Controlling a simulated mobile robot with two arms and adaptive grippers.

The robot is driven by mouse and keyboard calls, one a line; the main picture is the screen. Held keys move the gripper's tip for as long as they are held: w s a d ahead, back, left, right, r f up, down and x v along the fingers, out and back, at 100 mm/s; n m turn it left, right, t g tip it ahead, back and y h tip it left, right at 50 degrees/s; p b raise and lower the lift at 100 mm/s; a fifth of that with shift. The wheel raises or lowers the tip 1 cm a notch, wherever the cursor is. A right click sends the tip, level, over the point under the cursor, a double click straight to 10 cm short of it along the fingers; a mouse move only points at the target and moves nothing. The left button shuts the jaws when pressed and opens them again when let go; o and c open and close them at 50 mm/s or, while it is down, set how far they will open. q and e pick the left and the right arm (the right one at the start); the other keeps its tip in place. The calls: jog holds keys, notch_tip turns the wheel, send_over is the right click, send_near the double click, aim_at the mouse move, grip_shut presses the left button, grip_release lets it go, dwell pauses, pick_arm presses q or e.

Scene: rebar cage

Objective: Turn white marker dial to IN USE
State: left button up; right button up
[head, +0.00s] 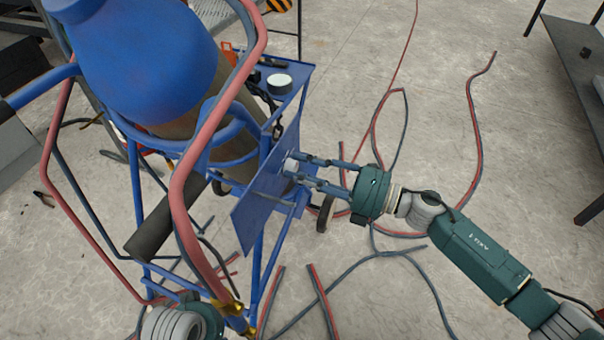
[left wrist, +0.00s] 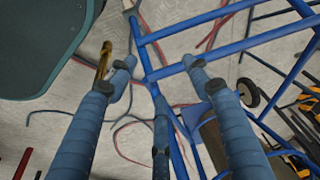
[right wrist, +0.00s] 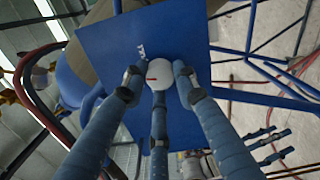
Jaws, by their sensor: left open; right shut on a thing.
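The white marker dial (right wrist: 161,71) sits on a blue plate (right wrist: 103,45) on the cart's side. A short red mark shows at its left edge in the right wrist view. Small white lettering, too small to read, is on the plate beside it. My right gripper (right wrist: 160,82) is shut on the dial, with fingers around it; in the head view the right gripper (head: 294,171) reaches the plate from the right and partly hides the dial (head: 291,164). My left gripper (left wrist: 161,66) is open and empty above the cart's blue tubes.
A large blue gas cylinder (head: 150,60) stands in the blue tube cart. Red and dark hoses (head: 473,120) lie on the concrete floor. A brass fitting (left wrist: 104,60) is near my left gripper. A dark table (head: 572,60) stands at the right.

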pick_arm(q)
jog(key=b+v, duration=0.1)
jog(key=v, duration=0.6)
jog(key=shift+w+b, duration=0.25)
jog(key=shift+b, duration=0.05)
pick_arm(e)
jog(key=shift+n, duration=1.6)
pick_arm(q)
jog(key=shift+a+r, duration=0.15)
pick_arm(e)
jog(key=o, duration=1.1)
jog(key=shift+o, duration=0.2)
jog(key=v, duration=1.2)
